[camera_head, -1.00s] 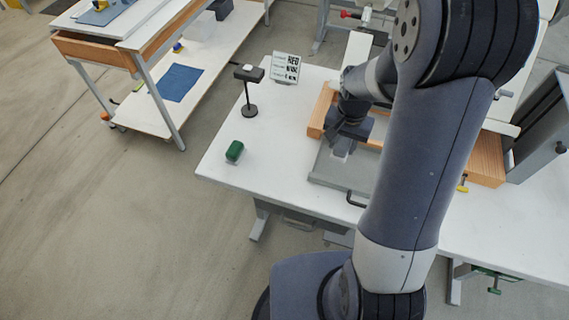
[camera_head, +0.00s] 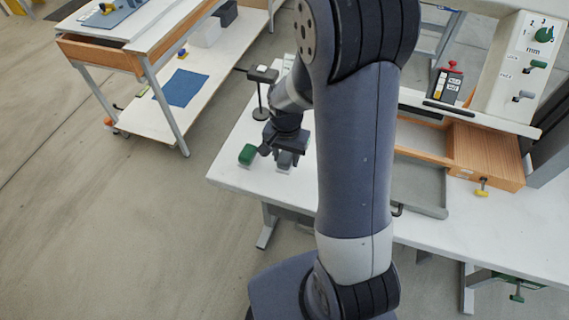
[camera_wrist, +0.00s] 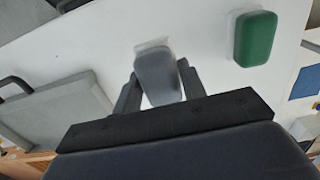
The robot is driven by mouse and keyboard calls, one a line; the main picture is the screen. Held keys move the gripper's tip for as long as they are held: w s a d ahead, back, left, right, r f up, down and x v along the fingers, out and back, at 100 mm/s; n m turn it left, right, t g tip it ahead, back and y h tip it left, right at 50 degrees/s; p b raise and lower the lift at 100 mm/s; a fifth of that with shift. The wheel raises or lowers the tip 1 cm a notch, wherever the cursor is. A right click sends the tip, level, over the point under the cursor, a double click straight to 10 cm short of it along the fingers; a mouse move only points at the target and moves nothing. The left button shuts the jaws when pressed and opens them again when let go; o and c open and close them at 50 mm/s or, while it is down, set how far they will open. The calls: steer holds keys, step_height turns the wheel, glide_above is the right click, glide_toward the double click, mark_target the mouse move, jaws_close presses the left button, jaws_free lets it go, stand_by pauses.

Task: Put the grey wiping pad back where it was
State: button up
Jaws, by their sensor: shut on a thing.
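My gripper (camera_head: 285,163) is shut on the grey wiping pad (camera_wrist: 158,78), with a finger on each side of it in the wrist view. The gripper points down at the left part of the white table (camera_head: 232,172). In the head view the pad (camera_head: 284,169) shows only as a small light piece under the fingers. A paler patch shows at the pad's far end in the wrist view. I cannot tell whether the pad touches the table. A green block (camera_head: 247,155) lies just left of the gripper, apart from the pad; it also shows in the wrist view (camera_wrist: 255,38).
A black stand (camera_head: 261,100) rises behind the gripper. A grey tray (camera_head: 425,200) and a wooden drawer (camera_head: 485,160) lie to the right, beyond my arm. A separate workbench (camera_head: 140,125) with a blue cloth (camera_head: 181,88) stands at left. The table's left edge is close.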

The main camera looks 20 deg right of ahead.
mark_target(286, 165)
steer(key=shift+f, duration=1.9)
steer(key=shift+f, duration=0.1)
steer(key=o, duration=0.9)
steer(key=shift+o, duration=0.2)
step_height(286, 165, up, 12)
steer(key=shift+r, duration=0.15)
